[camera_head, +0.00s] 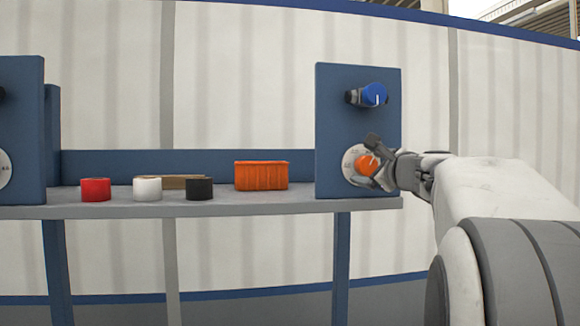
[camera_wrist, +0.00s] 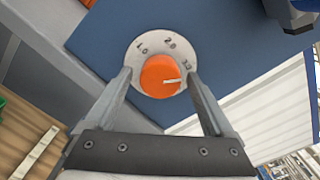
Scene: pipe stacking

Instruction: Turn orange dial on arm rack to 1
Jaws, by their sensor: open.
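The orange dial (camera_head: 366,165) sits on a pale round plate, low on the blue right-hand panel of the rack. In the wrist view the orange dial (camera_wrist: 160,77) has a white pointer line directed to the right of the picture. Marks on its plate (camera_wrist: 146,46) are partly readable; they include what looks like "2.0". My gripper (camera_head: 382,160) is in front of the dial in the head view. In the wrist view my gripper (camera_wrist: 158,82) is open, one finger on each side of the dial. I cannot tell whether the fingers touch it.
A blue dial (camera_head: 375,95) is above the orange one on the same panel. The grey shelf (camera_head: 225,208) holds a red roll (camera_head: 96,189), a white roll (camera_head: 147,189), a black roll (camera_head: 199,188) and an orange bin (camera_head: 261,176). Another blue panel (camera_head: 25,130) stands at the left.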

